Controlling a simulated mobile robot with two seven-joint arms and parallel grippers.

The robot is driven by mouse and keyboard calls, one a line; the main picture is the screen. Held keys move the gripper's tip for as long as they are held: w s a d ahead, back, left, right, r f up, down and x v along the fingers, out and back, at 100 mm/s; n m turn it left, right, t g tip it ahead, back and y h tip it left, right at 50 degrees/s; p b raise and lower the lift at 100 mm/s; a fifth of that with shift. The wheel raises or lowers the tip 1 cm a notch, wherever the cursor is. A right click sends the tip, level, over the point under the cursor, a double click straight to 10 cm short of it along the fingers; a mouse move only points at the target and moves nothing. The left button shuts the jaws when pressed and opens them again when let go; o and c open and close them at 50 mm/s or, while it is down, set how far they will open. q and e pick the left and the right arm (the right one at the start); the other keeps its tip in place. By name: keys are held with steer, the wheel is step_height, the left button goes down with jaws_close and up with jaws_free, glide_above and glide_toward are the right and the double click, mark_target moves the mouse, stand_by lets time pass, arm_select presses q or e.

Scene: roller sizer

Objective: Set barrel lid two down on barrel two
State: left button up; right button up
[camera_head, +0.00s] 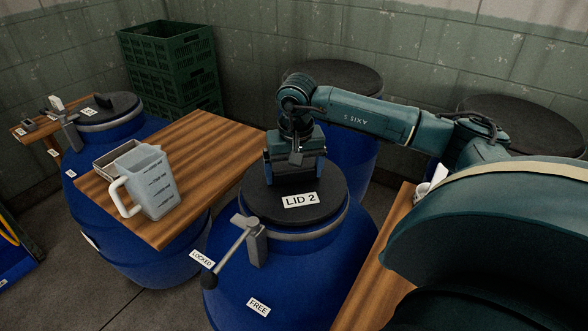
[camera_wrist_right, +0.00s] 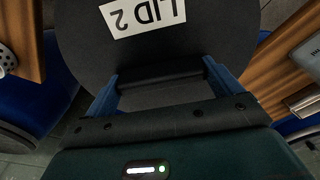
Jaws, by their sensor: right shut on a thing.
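Barrel lid two (camera_head: 325,205), a round dark disc with a white "LID 2" label, lies about level over the mouth of blue barrel two (camera_head: 300,285). Its front edge appears right at the barrel's grey clamp ring (camera_head: 325,236); I cannot tell whether it rests fully on the rim. My right gripper (camera_head: 295,178) points down from above and is shut on the lid's handle. In the right wrist view, its blue fingers hold the dark handle bar (camera_wrist_right: 160,77) across the lid (camera_wrist_right: 220,45). My left gripper is not in view.
The ring's lever (camera_head: 231,251) sticks out at the front left, its knob near the "LOCKED" label. A wooden board (camera_head: 190,150) with a measuring jug (camera_head: 153,182) is at left. Another lidded barrel (camera_head: 105,130) and green crates (camera_head: 170,65) stand behind. Dark-topped barrels (camera_head: 340,80) stand at the back.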

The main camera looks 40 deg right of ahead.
mark_target(295, 185)
steer(key=shift+f+b, duration=0.35)
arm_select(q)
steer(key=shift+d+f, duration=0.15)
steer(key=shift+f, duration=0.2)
arm_select(e)
steer(key=shift+f, duration=0.25)
steer(key=o, duration=0.9)
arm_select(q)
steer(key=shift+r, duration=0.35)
arm_select(e)
steer(key=shift+o, duration=0.2)
step_height(295, 185, up, 13)
steer(key=s, duration=0.1)
steer(key=shift+s+a, duration=0.15)
steer(key=shift+a, duration=0.25)
